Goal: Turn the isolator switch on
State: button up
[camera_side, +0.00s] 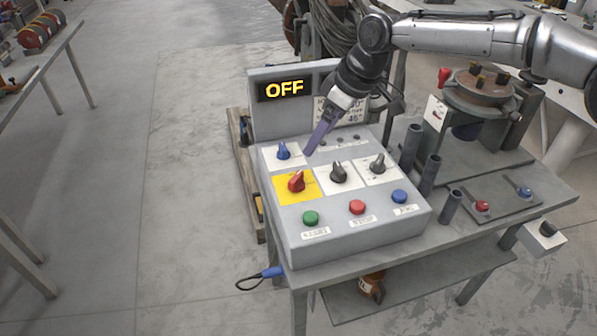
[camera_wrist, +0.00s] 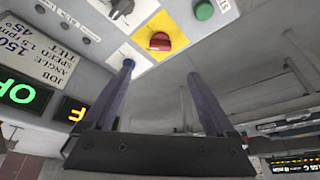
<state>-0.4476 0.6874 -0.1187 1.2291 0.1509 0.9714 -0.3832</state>
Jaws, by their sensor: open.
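The isolator switch appears to be the red rotary knob (camera_side: 296,181) on a yellow plate on the grey control box (camera_side: 355,232). The red knob also shows in the wrist view (camera_wrist: 160,41), ahead of and between the fingers. A display (camera_side: 285,89) on the box reads OFF in yellow. My gripper (camera_side: 309,150) is above the panel, just behind and above the red knob, apart from it. In the wrist view my gripper (camera_wrist: 162,70) has its two fingers wide apart with nothing between them. The left finger partly covers the blue knob there.
A blue knob (camera_side: 283,151) and two dark knobs (camera_side: 338,172) (camera_side: 378,163) sit near the red one. Green (camera_side: 311,218), red (camera_side: 357,207) and blue (camera_side: 399,196) buttons line the front. Upright grey tubes (camera_side: 430,175) stand to the right.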

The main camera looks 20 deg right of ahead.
aim_at(296, 176)
jog(key=x, duration=1.3)
jog(key=shift+a+f, duration=0.1)
jog(key=shift+f, duration=0.25)
jog(key=c, duration=1.4)
jog(key=shift+o, duration=0.2)
jog(key=shift+s, duration=0.1)
jog(key=m, duration=0.2)
jog(key=m+t+h, duration=0.1)
jog(key=m, duration=0.1)
jog(key=shift+a+m+h, duration=0.1)
jog(key=shift+m+h, duration=0.2)
jog(key=shift+a+m+h, duration=0.1)
jog(key=shift+m+h, duration=0.7)
jog(key=shift+m, duration=1.3)
jog(key=o, duration=1.4)
jog(key=shift+c, duration=0.2)
